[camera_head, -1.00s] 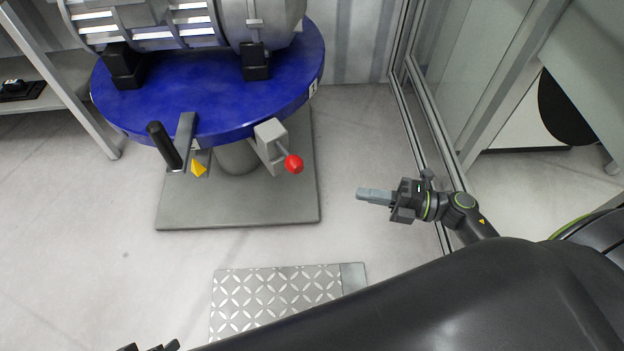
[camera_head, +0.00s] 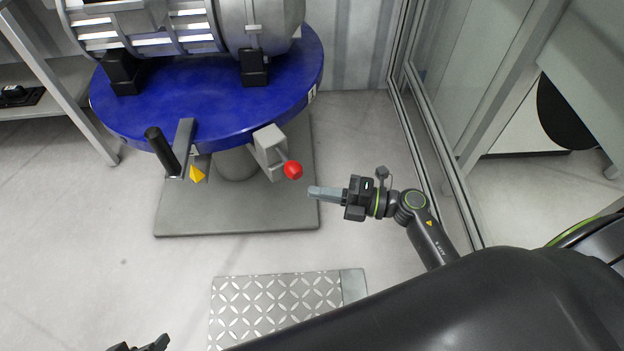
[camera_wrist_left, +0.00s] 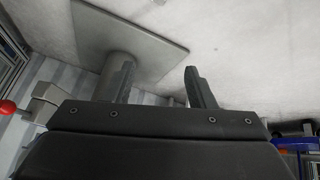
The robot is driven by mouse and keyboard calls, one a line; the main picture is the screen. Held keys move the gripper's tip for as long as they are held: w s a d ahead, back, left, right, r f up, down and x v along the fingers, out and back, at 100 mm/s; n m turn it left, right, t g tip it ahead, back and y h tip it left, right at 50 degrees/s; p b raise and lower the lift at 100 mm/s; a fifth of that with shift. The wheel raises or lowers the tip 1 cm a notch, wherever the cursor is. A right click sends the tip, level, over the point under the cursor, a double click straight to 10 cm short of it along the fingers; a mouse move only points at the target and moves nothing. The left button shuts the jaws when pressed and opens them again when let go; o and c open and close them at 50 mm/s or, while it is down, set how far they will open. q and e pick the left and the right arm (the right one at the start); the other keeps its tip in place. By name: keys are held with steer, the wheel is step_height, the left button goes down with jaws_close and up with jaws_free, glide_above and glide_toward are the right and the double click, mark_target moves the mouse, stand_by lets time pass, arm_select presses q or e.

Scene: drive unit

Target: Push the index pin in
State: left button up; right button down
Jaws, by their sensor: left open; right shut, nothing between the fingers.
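The index pin shows as a red ball knob (camera_head: 293,170) on a short rod. It comes out of a grey block (camera_head: 269,150) at the front right rim of the blue round table (camera_head: 220,115). My right gripper (camera_head: 312,192) is shut and empty, just right of and a little below the knob in the head view, with a small gap in the picture. My left gripper (camera_head: 150,346) shows only partly at the bottom edge. In the left wrist view its two fingers (camera_wrist_left: 160,85) are apart with nothing between them. The red knob (camera_wrist_left: 7,107) shows at that view's left edge.
A grey motor housing (camera_head: 180,25) sits on top. The table stands on a grey base plate (camera_head: 230,215). A tread plate (camera_head: 275,305) lies on the floor. Glass panels stand at right.

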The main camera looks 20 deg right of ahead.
mark_target(294, 177)
arm_select(q)
steer(key=w+a+r+t+y, duration=0.1)
steer(key=w+r+t, duration=0.2)
steer(key=w, duration=0.2)
steer(key=shift+a+b, duration=0.2)
steer(key=shift+b, duration=0.15)
arm_select(e)
steer(key=shift+w+a, duration=0.2)
steer(key=shift+w, duration=0.75)
steer(key=shift+w+a, duration=0.2)
steer(key=shift+w, duration=0.75)
steer(key=shift+w, duration=0.1)
arm_select(q)
steer(key=shift+s+r, duration=0.1)
arm_select(e)
steer(key=w, duration=0.3)
steer(key=shift+w+a+r, duration=0.1)
steer(key=shift+a, duration=0.3)
arm_select(q)
steer(key=shift+s, duration=0.1)
